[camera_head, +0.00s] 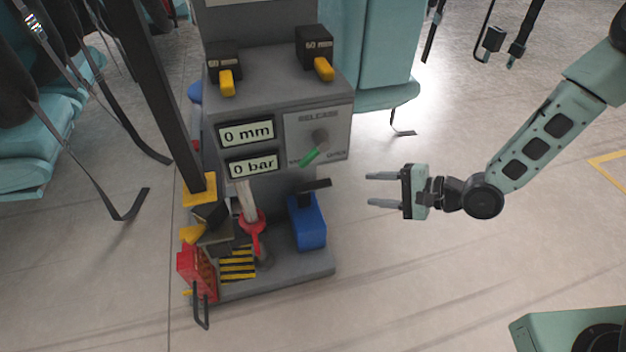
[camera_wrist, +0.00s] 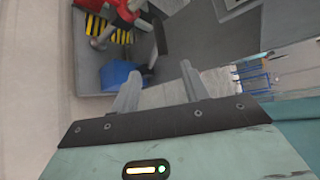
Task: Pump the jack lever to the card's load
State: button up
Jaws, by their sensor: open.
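The jack unit is a grey stand (camera_head: 290,95) with displays reading "0 mm" (camera_head: 246,132) and "0 bar" (camera_head: 254,164). A blue pump body (camera_head: 308,225) sits on its base, with a black lever (camera_head: 318,185) on top, sticking out to the right. The wrist view also shows the blue body (camera_wrist: 118,74) and black lever (camera_wrist: 159,38). A red jack with a pale column (camera_head: 253,225) stands left of it. My gripper (camera_head: 369,189) is open and empty, right of the lever and apart from it, fingers pointing left. I cannot make out a load card.
A release knob with a green handle (camera_head: 309,157) is on the front panel. Two black blocks with yellow tabs (camera_head: 225,65) (camera_head: 314,45) sit on top. A red box (camera_head: 195,265) is at the lower left. Teal seats (camera_head: 388,50) stand behind. The floor on the right is clear.

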aim_at(320, 186)
jog(key=b+x, duration=0.5)
jog(key=x, duration=1.2)
jog(key=shift+a+b, duration=0.1)
jog(key=shift+b, duration=0.2)
